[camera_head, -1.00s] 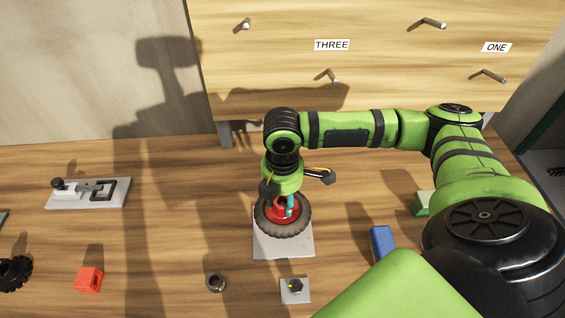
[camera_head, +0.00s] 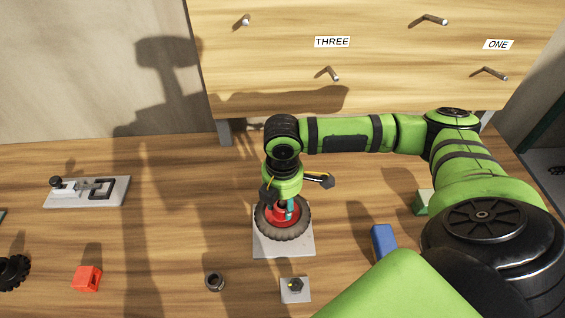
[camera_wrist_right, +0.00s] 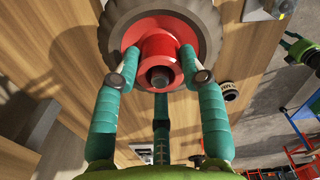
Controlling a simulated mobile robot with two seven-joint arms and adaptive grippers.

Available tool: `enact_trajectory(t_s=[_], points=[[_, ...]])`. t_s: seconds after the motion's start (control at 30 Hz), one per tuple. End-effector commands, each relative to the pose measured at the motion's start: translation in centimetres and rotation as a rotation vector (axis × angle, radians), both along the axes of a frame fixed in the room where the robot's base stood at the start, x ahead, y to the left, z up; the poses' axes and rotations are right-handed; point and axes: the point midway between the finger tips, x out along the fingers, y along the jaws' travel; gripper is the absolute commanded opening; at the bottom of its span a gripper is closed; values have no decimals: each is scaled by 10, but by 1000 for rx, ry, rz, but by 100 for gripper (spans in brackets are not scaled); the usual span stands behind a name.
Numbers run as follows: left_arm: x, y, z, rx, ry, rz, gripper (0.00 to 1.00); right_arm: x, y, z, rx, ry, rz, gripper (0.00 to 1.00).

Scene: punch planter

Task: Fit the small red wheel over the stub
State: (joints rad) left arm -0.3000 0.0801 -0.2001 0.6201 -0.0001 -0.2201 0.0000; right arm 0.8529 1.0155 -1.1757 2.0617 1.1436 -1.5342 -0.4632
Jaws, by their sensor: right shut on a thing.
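The small wheel has a red hub (camera_wrist_right: 158,46) and a dark grey tyre (camera_head: 284,235). It is over a light grey plate (camera_head: 270,250) in the middle of the head view. My right gripper (camera_head: 286,208) points down from above, shut on the red hub; its teal fingers (camera_wrist_right: 159,57) press on the hub in the wrist view. A grey round end, apparently the stub (camera_wrist_right: 159,77), shows in the hub's opening. I cannot tell how far down the wheel sits, as the tyre hides the stub's base. My left gripper is not in the head view.
To the left are a latch on a plate (camera_head: 115,190), a red block (camera_head: 87,278) and a black tyre (camera_head: 14,271). A ring (camera_head: 215,282) and a bolt plate (camera_head: 301,297) stand in front. A blue block (camera_head: 382,241) is at right; a drawer cabinet (camera_head: 290,70) stands behind.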

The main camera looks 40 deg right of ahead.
Motion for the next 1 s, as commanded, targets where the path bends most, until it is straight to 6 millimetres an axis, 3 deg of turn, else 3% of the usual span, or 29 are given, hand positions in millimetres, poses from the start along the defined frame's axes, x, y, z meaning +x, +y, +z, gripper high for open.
enact_trajectory(t_s=[0.43, 0.47, 0.5, 0.53, 0.87, 1.0], points=[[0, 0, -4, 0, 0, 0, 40, 1, 0, -10, 1, -2, 0, 0], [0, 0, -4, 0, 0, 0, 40, 1, 0, -9, 1, -3, 0, 46], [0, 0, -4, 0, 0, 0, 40, 1, 0, -9, 1, -3, 0, 62], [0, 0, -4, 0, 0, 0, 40, 1, 0, -9, 1, -3, 0, 70], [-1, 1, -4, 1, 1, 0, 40, -1, 0, -11, -2, 2, 0, 70], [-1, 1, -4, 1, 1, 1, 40, 0, 0, 0, 0, -1, 0, 70]])
